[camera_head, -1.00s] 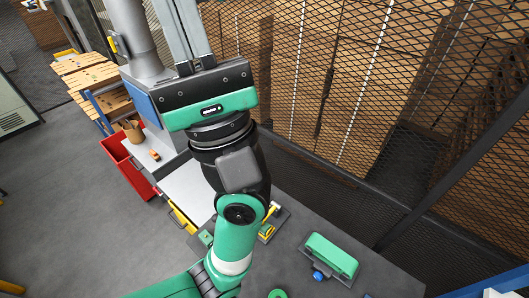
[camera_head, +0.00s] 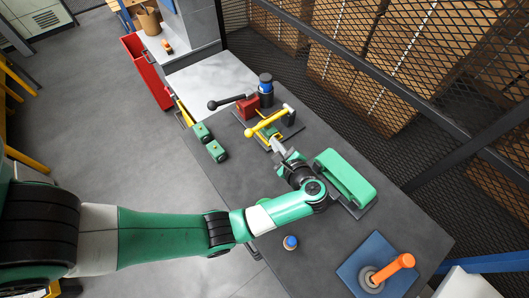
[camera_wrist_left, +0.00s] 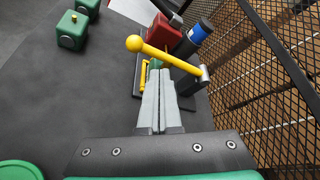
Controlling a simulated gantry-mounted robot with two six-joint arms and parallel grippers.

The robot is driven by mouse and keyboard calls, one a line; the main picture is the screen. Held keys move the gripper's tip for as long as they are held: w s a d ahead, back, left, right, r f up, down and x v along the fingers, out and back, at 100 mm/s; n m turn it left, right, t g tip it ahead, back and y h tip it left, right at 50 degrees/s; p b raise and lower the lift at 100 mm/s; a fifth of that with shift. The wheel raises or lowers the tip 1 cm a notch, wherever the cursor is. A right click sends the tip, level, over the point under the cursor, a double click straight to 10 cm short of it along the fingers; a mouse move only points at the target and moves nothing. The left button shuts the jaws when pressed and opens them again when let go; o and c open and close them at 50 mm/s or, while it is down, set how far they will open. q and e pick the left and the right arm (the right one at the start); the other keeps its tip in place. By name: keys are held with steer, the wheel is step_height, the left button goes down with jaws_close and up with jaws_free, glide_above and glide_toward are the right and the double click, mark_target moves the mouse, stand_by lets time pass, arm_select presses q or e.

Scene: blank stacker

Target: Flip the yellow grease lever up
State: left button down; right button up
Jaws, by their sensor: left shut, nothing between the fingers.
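The yellow grease lever (camera_head: 266,123) is a bar with a yellow ball on its left end and a grey pivot at its right end, on a dark base plate on the workbench. It also shows in the left wrist view (camera_wrist_left: 166,58), slanting across in front of my fingers. My left gripper (camera_head: 277,144) is shut and empty, its fingertips close to the lever's near side, beside the middle of the bar. In the left wrist view the fingertips (camera_wrist_left: 158,72) overlap the bar's lower edge; I cannot tell whether they touch. My right gripper is not in view.
A red block with a black-knobbed handle (camera_head: 228,102) and a black-and-blue cylinder (camera_head: 265,88) stand behind the lever. Two green blocks (camera_head: 209,141) lie left. A long green block (camera_head: 345,178) is right of my wrist. An orange-handled part (camera_head: 393,269) sits nearer. Mesh fencing borders the bench.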

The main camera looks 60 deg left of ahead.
arm_select(q)
steer(key=shift+m, duration=0.3)
steer(key=f+b, duration=0.1)
steer(key=f, duration=0.1)
steer(key=f+b, duration=0.1)
steer(key=f, duration=0.1)
steer(key=s+f+b, duration=0.1)
steer(key=f, duration=0.2)
steer(key=shift+d, duration=0.2)
steer(key=shift+s+f, duration=0.1)
steer(key=shift+f, duration=0.2)
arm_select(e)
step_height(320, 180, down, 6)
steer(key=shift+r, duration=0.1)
arm_select(q)
steer(key=shift+r, duration=0.1)
steer(key=shift+a, duration=0.1)
steer(key=b+x, duration=0.1)
steer(key=x, duration=0.9)
steer(key=shift+a, duration=0.15)
steer(key=r+p, duration=0.1)
steer(key=s+r, duration=0.1)
steer(key=shift+s+r+p, duration=0.2)
steer(key=shift+r+p, duration=0.15)
steer(key=shift+r, duration=0.05)
steer(key=shift+s+r, duration=0.35)
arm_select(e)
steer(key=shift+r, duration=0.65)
